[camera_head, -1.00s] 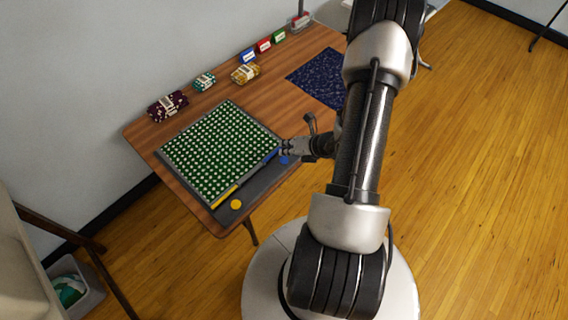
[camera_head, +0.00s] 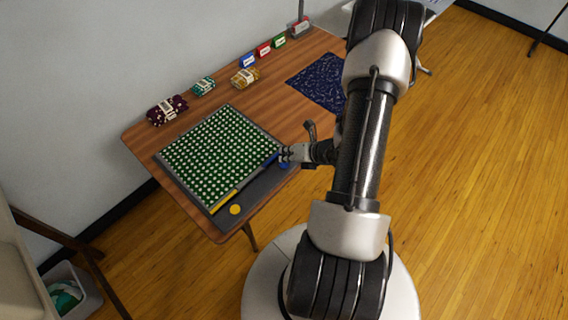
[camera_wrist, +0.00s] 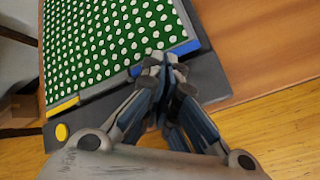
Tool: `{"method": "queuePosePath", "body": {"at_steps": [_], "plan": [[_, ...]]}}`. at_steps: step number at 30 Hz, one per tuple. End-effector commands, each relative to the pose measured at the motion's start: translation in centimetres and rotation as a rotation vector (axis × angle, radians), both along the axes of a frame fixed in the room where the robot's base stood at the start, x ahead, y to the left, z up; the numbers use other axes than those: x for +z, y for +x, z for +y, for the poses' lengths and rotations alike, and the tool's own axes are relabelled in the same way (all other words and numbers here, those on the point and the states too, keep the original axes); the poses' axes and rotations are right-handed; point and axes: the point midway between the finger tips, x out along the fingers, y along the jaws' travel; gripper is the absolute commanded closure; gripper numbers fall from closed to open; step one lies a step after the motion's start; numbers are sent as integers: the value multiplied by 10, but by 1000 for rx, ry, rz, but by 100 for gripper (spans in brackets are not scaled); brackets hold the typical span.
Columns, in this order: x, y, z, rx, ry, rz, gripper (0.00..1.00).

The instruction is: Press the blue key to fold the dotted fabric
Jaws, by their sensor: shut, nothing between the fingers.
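The green fabric with white dots (camera_head: 218,152) lies flat on a dark grey board (camera_head: 262,186) on the table; it also shows in the wrist view (camera_wrist: 110,45). A blue bar (camera_head: 270,159) and a yellow bar (camera_head: 223,201) run along the fabric's front edge. The blue key (camera_head: 285,165) is mostly covered by my gripper (camera_head: 284,155). A round yellow key (camera_head: 235,210) sits on the board's front strip, also in the wrist view (camera_wrist: 62,132). My gripper, in the wrist view (camera_wrist: 160,68), is shut and empty over the front strip. Whether it touches the blue key cannot be told.
Dark blue patterned fabric (camera_head: 318,82) lies on the wooden table (camera_head: 290,118). Folded fabric bundles in maroon (camera_head: 167,110), teal (camera_head: 203,86) and yellow (camera_head: 245,76) sit along the back, near small blue, red and green blocks. A bin (camera_head: 75,288) stands on the floor at lower left.

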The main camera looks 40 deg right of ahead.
Motion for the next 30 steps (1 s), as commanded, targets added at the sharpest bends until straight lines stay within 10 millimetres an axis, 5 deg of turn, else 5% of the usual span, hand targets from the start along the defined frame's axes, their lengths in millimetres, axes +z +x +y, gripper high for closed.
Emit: {"method": "queuePosePath", "body": {"at_steps": [30], "plan": [[-8, 0, 0, 0, 0, 0, 100]]}}
